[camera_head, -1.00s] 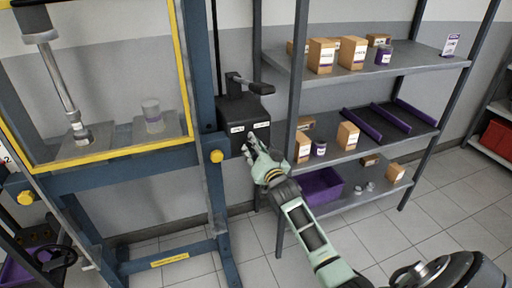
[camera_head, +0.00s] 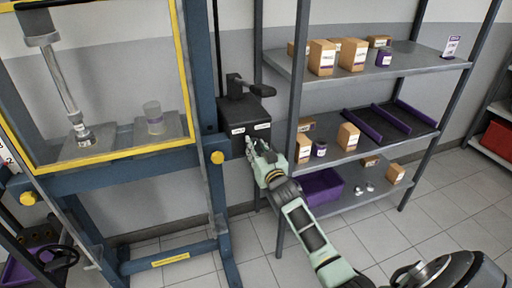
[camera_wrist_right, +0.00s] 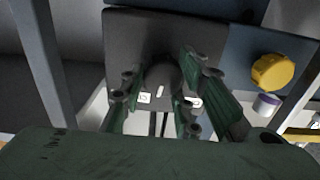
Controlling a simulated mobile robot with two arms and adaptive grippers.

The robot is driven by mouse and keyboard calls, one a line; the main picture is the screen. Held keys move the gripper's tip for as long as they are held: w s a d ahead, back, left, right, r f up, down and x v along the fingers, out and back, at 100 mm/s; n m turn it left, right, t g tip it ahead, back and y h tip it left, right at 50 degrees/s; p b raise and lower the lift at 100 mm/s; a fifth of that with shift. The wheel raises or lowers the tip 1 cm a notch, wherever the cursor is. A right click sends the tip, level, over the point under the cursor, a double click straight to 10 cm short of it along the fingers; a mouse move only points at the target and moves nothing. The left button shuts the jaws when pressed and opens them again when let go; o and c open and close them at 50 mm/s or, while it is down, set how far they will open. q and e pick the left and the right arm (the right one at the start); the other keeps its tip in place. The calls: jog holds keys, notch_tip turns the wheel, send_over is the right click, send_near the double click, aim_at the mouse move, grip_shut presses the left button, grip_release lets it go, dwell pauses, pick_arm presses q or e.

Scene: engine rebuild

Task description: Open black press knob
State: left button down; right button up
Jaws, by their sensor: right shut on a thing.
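The black press knob (camera_wrist_right: 161,74) is a dark round knob with a white mark, on the front of a black box (camera_head: 245,112) at the press's right post. My right gripper (camera_head: 251,146) is at the lower front of this box; it hides the knob in the head view. In the right wrist view the fingers of my right gripper (camera_wrist_right: 160,92) stand on both sides of the knob and are shut on it. Two small white labels show on the box front. My left gripper is not in view.
The blue press frame (camera_head: 208,185) with a yellow-edged guard (camera_head: 110,160) stands at left. A yellow knob (camera_head: 217,157) sticks out beside the box. A lever (camera_head: 250,86) sits on top of the box. A shelf rack (camera_head: 290,140) with cartons stands close at right.

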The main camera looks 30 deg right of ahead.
jog(key=n, duration=0.5)
jog(key=shift+d+r, duration=0.15)
jog(key=shift+d, duration=0.1)
jog(key=shift+r+n, duration=0.15)
jog(key=shift+n, duration=1.25)
jog(key=shift+r, duration=0.1)
jog(key=o, duration=1)
jog(key=shift+o, duration=0.2)
jog(key=shift+s+a+f, duration=0.1)
jog(key=shift+s+f, duration=0.1)
jog(key=shift+s, duration=0.05)
jog(key=v, duration=1.1)
jog(key=shift+s+r, duration=0.15)
jog(key=shift+s, duration=0.15)
jog(key=shift+a, duration=0.15)
